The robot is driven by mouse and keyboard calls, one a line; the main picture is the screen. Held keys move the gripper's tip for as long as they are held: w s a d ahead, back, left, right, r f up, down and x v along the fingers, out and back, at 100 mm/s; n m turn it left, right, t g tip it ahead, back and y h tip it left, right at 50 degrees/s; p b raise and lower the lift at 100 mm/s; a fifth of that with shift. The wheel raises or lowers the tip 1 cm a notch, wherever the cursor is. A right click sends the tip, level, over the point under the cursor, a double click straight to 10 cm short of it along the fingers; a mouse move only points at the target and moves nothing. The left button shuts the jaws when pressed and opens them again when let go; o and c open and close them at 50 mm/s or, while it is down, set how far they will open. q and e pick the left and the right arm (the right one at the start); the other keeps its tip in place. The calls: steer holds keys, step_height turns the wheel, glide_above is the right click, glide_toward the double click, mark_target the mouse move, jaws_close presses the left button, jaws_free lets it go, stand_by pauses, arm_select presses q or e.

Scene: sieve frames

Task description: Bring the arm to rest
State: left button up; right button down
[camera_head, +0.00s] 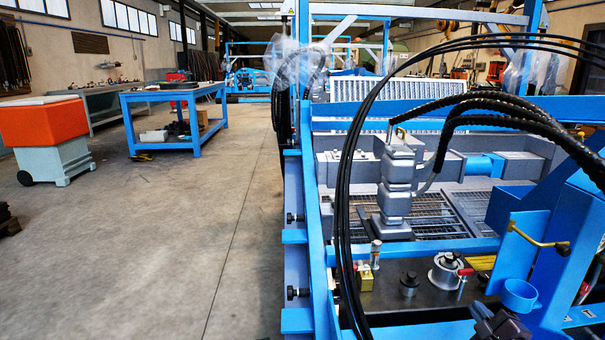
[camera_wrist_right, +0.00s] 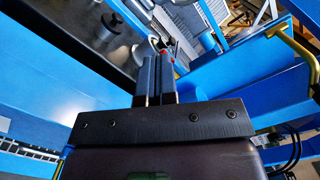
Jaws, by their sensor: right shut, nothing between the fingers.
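My right gripper (camera_head: 492,318) shows as a small dark shape at the bottom edge of the head view, partly cut off. It is in front of the blue machine frame, just below and left of a blue cup-shaped holder (camera_head: 519,295). In the right wrist view the fingers of the right gripper (camera_wrist_right: 155,66) are together, with nothing between them. They point toward a dark panel (camera_wrist_right: 85,35) and blue beams. I cannot tell how far the fingers are from these parts. My left gripper is in neither view.
A dark plate (camera_head: 425,285) carries a red-handled valve (camera_head: 465,271), a brass fitting (camera_head: 366,281) and a round cap (camera_head: 409,283). Black hoses (camera_head: 345,200) arch over the machine. A yellow handle (camera_head: 535,240) juts from the blue frame. Open concrete floor (camera_head: 190,225) lies left.

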steer(key=s+a+f+n+g+y, duration=0.15)
steer(key=s+f+n, duration=0.25)
steer(key=s+n, duration=0.6)
steer(key=s+a+f+n+g, duration=0.35)
steer(key=s+n, duration=0.25)
steer(key=s, duration=0.8)
steer(key=s+a+f+n+g, duration=0.2)
steer(key=s+f+n, duration=0.2)
steer(key=s+n, duration=0.55)
steer(key=s+a+r+n+g+h, duration=0.1)
steer(key=s+a+r+n+g, duration=0.15)
steer(key=s+n, duration=0.7)
arm_select(q)
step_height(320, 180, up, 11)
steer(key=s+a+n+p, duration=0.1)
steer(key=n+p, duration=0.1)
steer(key=p, duration=1.5)
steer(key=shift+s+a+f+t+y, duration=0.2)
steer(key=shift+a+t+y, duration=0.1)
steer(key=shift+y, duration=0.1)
arm_select(e)
steer(key=s+a+r+m+t+h, duration=0.1)
steer(key=s+r+m, duration=0.3)
steer(key=r+m, duration=0.7)
steer(key=shift+a+t+h, duration=0.25)
steer(key=shift+t+h, duration=0.3)
steer(key=shift+h, duration=0.3)
